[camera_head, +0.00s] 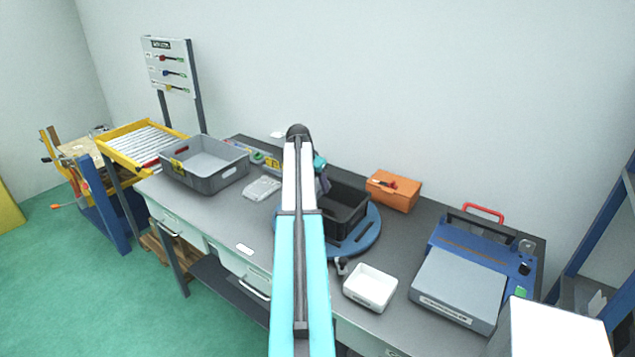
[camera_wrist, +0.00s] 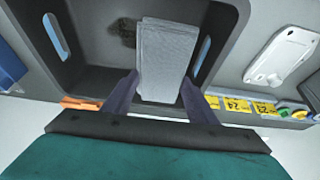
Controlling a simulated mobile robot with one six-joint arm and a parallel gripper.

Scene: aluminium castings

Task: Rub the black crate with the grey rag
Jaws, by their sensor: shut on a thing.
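The black crate (camera_head: 347,221) stands on a round blue turntable (camera_head: 372,237) in the middle of the bench. It also fills much of the wrist view (camera_wrist: 88,40), where its inside and slotted side walls show. A dark brown patch (camera_wrist: 122,33) shows inside it. My gripper (camera_wrist: 160,90) is shut on the folded grey rag (camera_wrist: 167,50), which is held between the two fingers over the crate's inside. I cannot tell whether the rag touches the crate. In the head view my arm covers part of the crate's left side, and the rag cannot be made out.
A grey bin (camera_head: 205,165) and a pale casting (camera_head: 262,188) lie to the left. An orange box (camera_head: 394,191) stands behind right of the crate, and a white tray (camera_head: 370,288) in front. A blue and grey machine (camera_head: 465,270) takes up the bench's right end.

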